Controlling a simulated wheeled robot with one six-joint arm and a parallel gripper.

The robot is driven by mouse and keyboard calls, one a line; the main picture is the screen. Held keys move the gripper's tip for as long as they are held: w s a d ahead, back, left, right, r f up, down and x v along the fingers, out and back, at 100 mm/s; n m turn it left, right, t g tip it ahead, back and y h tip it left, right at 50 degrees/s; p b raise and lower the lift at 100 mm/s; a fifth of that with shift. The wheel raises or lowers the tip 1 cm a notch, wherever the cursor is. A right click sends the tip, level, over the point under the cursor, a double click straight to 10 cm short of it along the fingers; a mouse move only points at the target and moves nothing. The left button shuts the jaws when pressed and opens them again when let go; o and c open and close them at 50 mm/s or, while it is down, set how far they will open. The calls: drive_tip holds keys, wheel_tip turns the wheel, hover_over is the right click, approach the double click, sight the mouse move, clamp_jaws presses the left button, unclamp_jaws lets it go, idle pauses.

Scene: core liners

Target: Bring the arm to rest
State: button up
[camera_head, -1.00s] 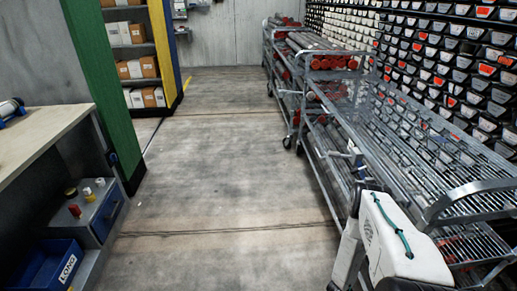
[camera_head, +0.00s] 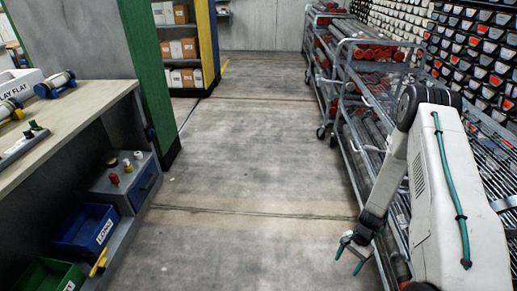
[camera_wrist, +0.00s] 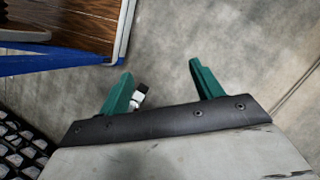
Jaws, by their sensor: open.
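My white arm (camera_head: 455,200) is folded at the right of the head view, with a green cable along its side. My gripper (camera_head: 350,255) hangs low at its end, over the floor beside the metal rack cart. In the wrist view its two green fingers (camera_wrist: 160,70) are spread apart with nothing between them. A small white and black piece shows beside the left finger. Grey floor lies beyond the fingertips.
A metal rack cart (camera_head: 353,100) with red-ended tubes stands along the right, close to my arm. A workbench (camera_head: 70,118) stands at the left, with a blue bin (camera_head: 85,232) and a green bin (camera_head: 45,277) low beneath. The floor (camera_head: 245,160) between is clear.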

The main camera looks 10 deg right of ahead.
drive_tip(key=a+r+n+g, duration=0.1)
drive_tip(key=a+r+n, duration=0.2)
drive_tip(key=r, duration=1.3)
drive_tip(key=a+r+n, duration=0.3)
drive_tip(key=r, duration=1.3)
drive_tip(key=s+a+r+n+t+h, duration=0.1)
drive_tip(key=s+a+r+n, duration=0.1)
drive_tip(key=s+r, duration=0.3)
drive_tip(key=s+a+r+n+t+h, duration=0.1)
drive_tip(key=s+a+r, duration=0.3)
drive_tip(key=r, duration=0.8)
drive_tip(key=s+a+r+n+t+h, duration=0.1)
drive_tip(key=s+a+r+n+t, duration=0.1)
drive_tip(key=s+r, duration=0.6)
drive_tip(key=shift+s+a+r+n+t+h, duration=0.2)
drive_tip(key=shift+a+r+n+t+h, duration=0.2)
drive_tip(key=shift+r+n+t, duration=0.35)
